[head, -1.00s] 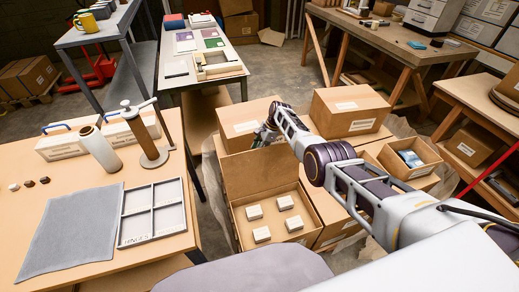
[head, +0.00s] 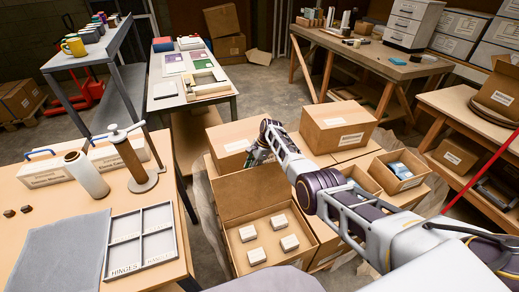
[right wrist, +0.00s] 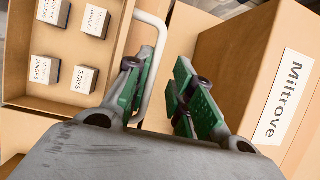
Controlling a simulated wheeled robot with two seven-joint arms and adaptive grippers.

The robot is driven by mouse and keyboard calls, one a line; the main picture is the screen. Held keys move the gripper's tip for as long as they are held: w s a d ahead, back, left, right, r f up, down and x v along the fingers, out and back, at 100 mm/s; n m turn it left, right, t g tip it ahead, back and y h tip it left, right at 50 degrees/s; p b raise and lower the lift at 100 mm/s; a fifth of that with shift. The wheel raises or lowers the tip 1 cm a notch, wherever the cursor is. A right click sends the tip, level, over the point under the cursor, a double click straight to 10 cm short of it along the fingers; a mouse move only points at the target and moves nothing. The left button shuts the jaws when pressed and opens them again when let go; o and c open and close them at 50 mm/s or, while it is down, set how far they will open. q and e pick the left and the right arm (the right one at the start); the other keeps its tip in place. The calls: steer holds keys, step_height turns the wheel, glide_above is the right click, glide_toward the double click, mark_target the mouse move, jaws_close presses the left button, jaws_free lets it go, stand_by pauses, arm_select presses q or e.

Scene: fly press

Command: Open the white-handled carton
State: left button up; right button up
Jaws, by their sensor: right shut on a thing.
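The white-handled carton (head: 313,238) stands open on the low stack of boxes, its lid (head: 250,192) raised at the back. Several small white-topped boxes sit inside; the right wrist view shows their labels, such as hinges (right wrist: 45,70) and stays (right wrist: 84,80). The white handle (right wrist: 152,65) runs along the lid in that view. My right gripper (head: 262,150) is at the lid's far side. My left gripper is out of view.
A closed carton (head: 338,128) labelled Miltrove stands close beside my right gripper. An open carton (head: 400,172) with a blue item is at the right. The left table holds a compartment tray (head: 141,235), grey cloth and a post stand.

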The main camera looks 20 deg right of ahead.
steer(key=v, duration=1.1)
steer(key=shift+w, duration=0.3)
stand_by(0.3)
